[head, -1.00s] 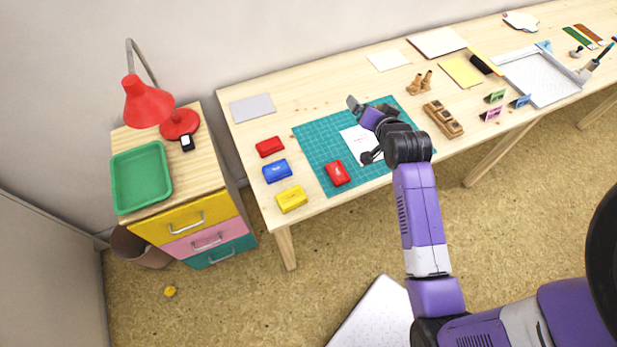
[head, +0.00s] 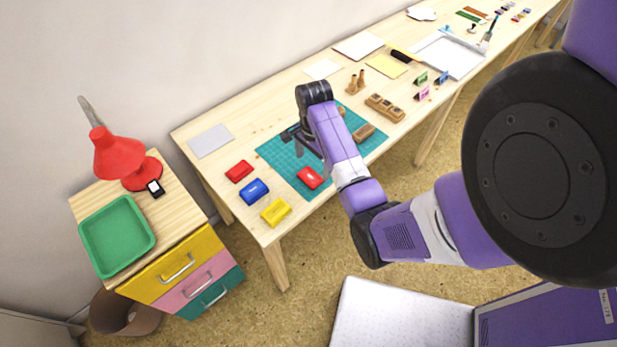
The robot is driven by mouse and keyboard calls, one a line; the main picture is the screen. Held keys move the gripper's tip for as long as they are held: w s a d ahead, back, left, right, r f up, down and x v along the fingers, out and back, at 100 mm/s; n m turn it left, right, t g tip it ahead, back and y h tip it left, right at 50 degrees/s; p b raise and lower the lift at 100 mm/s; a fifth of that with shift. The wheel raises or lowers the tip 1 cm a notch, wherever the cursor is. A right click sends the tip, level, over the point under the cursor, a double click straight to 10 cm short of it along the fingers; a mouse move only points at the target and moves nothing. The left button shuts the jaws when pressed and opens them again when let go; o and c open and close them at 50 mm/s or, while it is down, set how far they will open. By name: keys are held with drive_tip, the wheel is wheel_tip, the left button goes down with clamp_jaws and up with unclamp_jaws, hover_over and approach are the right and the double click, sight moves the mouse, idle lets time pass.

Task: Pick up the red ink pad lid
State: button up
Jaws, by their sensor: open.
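Two red ink pad pieces show in the head view. One red piece (head: 239,171) lies on bare wood at the left, behind the blue ink pad (head: 255,191) and the yellow ink pad (head: 276,212). The other red piece (head: 311,178) has a small white mark on top and lies on the green cutting mat (head: 277,151) near its front edge. I cannot tell which is a loose lid. My gripper (head: 296,141) is open, over the mat, behind the marked red piece and apart from it. My arm hides part of the mat.
A brown block (head: 363,132) lies at the mat's right. A wooden stamp holder (head: 385,108) and small cards (head: 422,92) stand further right. A grey sheet (head: 210,140) lies at the table's left end. A drawer cabinet with a green tray (head: 116,236) and red lamp (head: 119,155) stands left.

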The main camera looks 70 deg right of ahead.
sight(313, 175)
drive_tip(key=shift+f+p, duration=0.45)
drive_tip(key=shift+f, duration=2.25)
drive_tip(key=c, duration=1.4)
drive_tip(key=shift+r, duration=0.15)
